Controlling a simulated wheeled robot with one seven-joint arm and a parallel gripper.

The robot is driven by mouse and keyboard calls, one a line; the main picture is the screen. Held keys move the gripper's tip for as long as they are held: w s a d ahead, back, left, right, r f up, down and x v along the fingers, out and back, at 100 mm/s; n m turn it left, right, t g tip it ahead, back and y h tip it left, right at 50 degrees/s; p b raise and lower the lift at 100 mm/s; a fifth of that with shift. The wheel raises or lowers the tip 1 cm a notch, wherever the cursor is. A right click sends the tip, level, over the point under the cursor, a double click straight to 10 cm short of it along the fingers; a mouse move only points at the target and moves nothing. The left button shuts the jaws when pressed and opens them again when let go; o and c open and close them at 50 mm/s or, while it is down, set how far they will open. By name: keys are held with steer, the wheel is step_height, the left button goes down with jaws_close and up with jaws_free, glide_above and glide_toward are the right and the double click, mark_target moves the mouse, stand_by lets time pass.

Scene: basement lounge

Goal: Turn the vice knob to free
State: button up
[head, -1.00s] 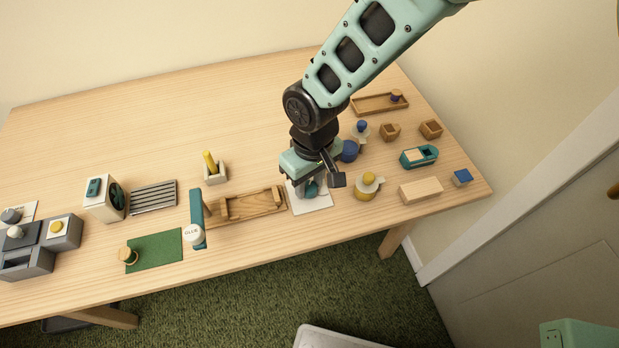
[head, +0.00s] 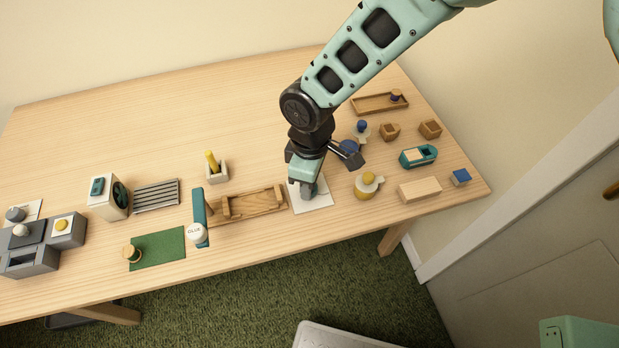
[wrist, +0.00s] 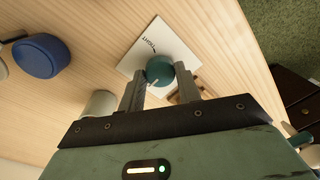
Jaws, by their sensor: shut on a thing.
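The teal round knob (wrist: 160,68) sits on a white card (wrist: 140,55) with the printed word "TIGHT", seen in the wrist view. A pale line on the knob points toward the lower left of that view. My gripper (wrist: 160,80) is shut on the knob, one finger on each side. In the head view my gripper (head: 308,188) hides most of the knob, and the card (head: 322,201) shows around it. Any other word on the card is hidden. A wooden vice-like block with raised ends (head: 253,206) lies just left of the card.
A teal strip (head: 200,215) with a glue bottle (head: 196,233) is farther left. The table behind my gripper is largely clear.

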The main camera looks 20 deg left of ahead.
stand_by(0.4)
steer(key=o, duration=1)
steer(key=shift+c, duration=0.2)
steer(key=shift+r, duration=0.1)
step_height(320, 180, up, 17)
steer(key=w, duration=0.1)
steer(key=shift+b, duration=0.3)
steer(key=s+d+r+m, duration=0.2)
steer(key=s+d+m, duration=0.1)
steer(key=d, duration=0.5)
steer(key=s+d+r+m+p, duration=0.1)
steer(key=s+d+r+m, duration=0.1)
steer(key=s+d, duration=0.3)
steer(key=s+d+r+m+p, duration=0.1)
steer(key=s+d+m, duration=0.3)
steer(key=d, duration=0.7)
steer(key=shift+s+d+r+m+t+y, duration=0.3)
steer(key=shift+s+r+m+t, duration=0.15)
steer(key=shift+r, duration=0.25)
